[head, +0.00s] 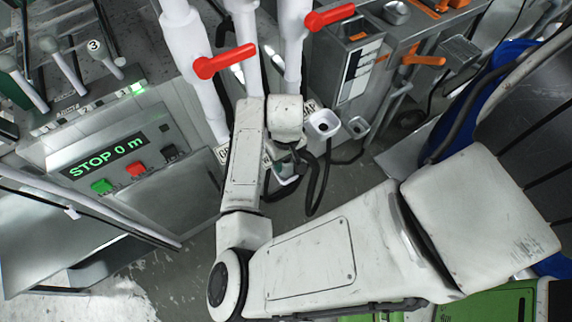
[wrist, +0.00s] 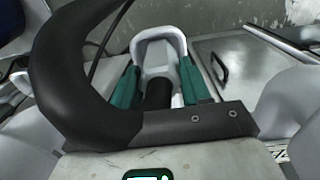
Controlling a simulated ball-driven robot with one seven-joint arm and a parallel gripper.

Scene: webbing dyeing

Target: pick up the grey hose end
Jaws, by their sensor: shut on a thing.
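My gripper (wrist: 162,84) shows its two teal fingers in the wrist view, one on each side of a dark grey cylinder, which looks like the hose end (wrist: 157,95). The fingers are shut on it. A white cup-like holder (wrist: 160,48) frames the far side of the hose end; I cannot tell whether they touch. A thick black hose (wrist: 85,75) curves across the left of the wrist view. In the head view my gripper (head: 286,163) is small and partly hidden by my arm, and the hose end cannot be made out. Black hose loops (head: 318,185) hang beside it.
White pipes with red lever handles (head: 225,62) stand just beyond my arm. Two white cups (head: 323,123) (head: 357,127) are right of my gripper. A control panel reading "STOP 0 m" (head: 105,157) is at left, a blue drum (head: 480,95) at right. Some grey floor is clear.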

